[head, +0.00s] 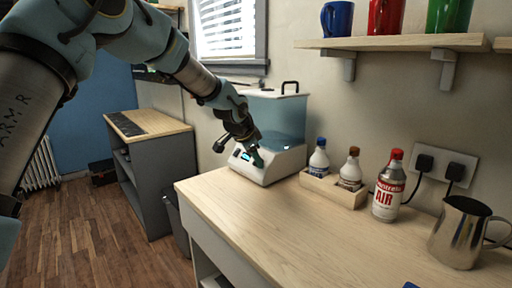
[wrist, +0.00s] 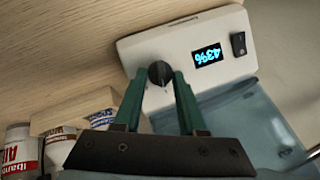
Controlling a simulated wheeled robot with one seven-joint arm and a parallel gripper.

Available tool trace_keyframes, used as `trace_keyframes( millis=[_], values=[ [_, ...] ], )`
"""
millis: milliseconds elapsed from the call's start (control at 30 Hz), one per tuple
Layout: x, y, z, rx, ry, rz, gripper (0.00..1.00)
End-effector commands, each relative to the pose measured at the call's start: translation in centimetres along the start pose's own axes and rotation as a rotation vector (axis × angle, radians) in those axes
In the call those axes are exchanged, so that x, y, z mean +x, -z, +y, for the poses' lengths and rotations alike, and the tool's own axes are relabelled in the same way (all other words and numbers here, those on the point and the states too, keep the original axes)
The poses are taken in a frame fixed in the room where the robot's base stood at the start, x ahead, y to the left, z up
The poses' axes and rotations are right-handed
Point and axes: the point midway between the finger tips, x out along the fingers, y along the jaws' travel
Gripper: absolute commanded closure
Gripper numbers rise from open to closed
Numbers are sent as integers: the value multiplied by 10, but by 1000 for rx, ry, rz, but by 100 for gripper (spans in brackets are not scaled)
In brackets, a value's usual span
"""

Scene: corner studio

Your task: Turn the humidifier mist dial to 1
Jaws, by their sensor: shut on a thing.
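The humidifier (head: 276,120) stands at the far left end of the wooden counter, with a white base, a translucent blue tank and a black handle on top. In the head view my gripper (head: 256,158) is at the front panel and hides the dial. The dial's markings cannot be read.
A wooden box (head: 333,189) with two bottles stands right of the humidifier. A red-capped air can (head: 388,188) and a metal pitcher (head: 461,232) are further right. A shelf (head: 400,43) with mugs hangs above. The counter's front (head: 280,230) is clear.

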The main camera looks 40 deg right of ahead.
Motion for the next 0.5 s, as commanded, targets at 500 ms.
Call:
trace_keyframes(
  millis=[500],
  values=[
    [0, 0, -3, -192, -82, -17, 100]
  ],
)
